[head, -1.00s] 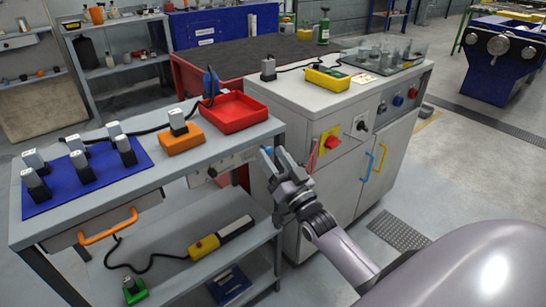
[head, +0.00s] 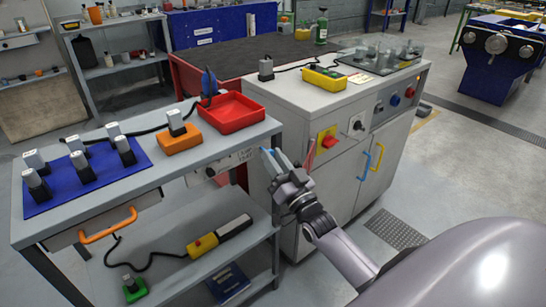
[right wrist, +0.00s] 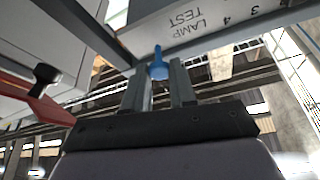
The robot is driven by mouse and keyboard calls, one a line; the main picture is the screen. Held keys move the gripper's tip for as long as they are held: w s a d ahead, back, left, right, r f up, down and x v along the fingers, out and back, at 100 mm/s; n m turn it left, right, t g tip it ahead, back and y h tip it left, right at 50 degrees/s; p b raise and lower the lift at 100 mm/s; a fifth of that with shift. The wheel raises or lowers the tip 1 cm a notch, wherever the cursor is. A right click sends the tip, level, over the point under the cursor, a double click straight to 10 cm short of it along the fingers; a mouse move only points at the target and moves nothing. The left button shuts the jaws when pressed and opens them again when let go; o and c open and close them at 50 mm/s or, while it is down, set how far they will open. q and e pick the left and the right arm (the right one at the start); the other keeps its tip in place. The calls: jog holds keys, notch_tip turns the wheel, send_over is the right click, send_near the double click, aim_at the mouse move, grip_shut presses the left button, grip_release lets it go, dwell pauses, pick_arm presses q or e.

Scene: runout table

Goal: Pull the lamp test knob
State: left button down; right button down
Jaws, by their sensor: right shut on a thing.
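The lamp test knob is a small blue pull knob (right wrist: 158,70) beside the "LAMP TEST" lettering in the right wrist view. The panel with this lettering (head: 244,159) is on the right end of the grey bench's front in the head view. My right gripper (right wrist: 159,80) has a finger on each side of the knob and is shut on it. In the head view this gripper (head: 272,156) is just right of the panel, and its fingers mostly hide the knob. My left gripper is not in view.
A white cabinet (head: 290,200) with a red switch on a yellow plate (head: 327,142) stands close behind and right of my gripper. The grey bench (head: 215,155) carries a red tray (head: 232,118) and an orange block (head: 180,143). Floor to the right is open.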

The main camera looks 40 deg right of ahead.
jog(key=c, duration=0.9)
grip_release()
jog(key=v, duration=0.7)
jog(key=s+a+f+n+g+y+p, duration=0.1)
jog(key=s+a+f+n+g+p, duration=0.1)
jog(key=s, duration=0.4)
jog(key=s+a+f+n+g+y+p, duration=0.1)
jog(key=s+a+f+n+g+p, duration=0.1)
jog(key=s+a+f+g+p, duration=0.2)
jog(key=s+a+f+n+g+y+p, duration=0.1)
jog(key=s+a+f+n+g+p, duration=0.1)
jog(key=s+a+g, duration=0.3)
jog(key=s+a+f+p, duration=0.1)
jog(key=s+a, duration=0.2)
jog(key=shift+f+g+p, duration=0.25)
jog(key=shift+g+p, duration=0.1)
jog(key=shift+g, duration=0.05)
